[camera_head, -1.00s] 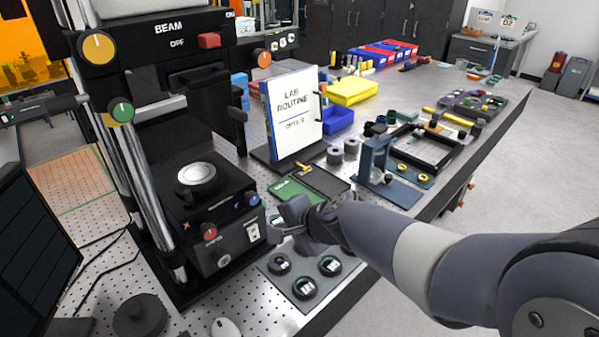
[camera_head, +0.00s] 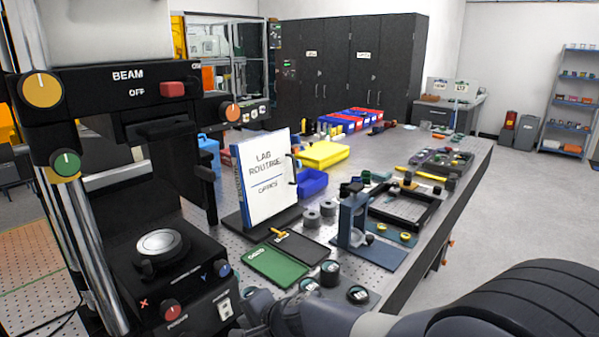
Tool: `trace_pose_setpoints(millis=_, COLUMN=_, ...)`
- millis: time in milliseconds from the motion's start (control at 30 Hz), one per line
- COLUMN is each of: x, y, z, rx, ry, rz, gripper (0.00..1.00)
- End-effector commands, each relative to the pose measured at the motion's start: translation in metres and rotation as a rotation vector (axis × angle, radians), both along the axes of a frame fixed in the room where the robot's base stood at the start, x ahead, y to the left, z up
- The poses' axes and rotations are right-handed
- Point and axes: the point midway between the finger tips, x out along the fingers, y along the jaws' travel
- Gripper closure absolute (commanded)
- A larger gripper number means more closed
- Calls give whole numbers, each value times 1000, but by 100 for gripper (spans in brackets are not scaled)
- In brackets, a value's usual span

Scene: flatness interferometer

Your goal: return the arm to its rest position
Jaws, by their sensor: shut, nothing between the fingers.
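My arm (camera_head: 480,310) reaches in from the lower right along the bottom edge of the head view. My gripper (camera_head: 252,314) is at the bottom, just right of the interferometer's control box, shut and empty. Part of it is cut off by the picture's lower edge. The black interferometer (camera_head: 140,105) stands at the left, with a round metal-rimmed part (camera_head: 162,243) on its stage. Its front has a red knob (camera_head: 171,309) and a blue knob (camera_head: 223,268).
Close beyond my arm are several dark round pieces (camera_head: 330,272), a green mat (camera_head: 277,266) and a blue stand (camera_head: 352,218). Yellow (camera_head: 323,154) and blue bins sit farther back. Open floor (camera_head: 500,215) lies right of the bench.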

Motion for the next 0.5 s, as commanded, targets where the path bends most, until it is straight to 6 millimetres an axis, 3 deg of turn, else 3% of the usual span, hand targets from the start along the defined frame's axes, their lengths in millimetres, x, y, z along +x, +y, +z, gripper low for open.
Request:
trace_pose_setpoints(millis=67, x=-6, y=-4, z=-7, rx=4, ry=-4, rz=-1, gripper=100)
trace_pose_setpoints(millis=200, x=-11, y=-11, z=6, rx=6, ry=-4, rz=-3, gripper=100)
trace_pose_setpoints(millis=500, x=-15, y=-14, z=8, rx=4, ry=-3, rz=-1, gripper=100)
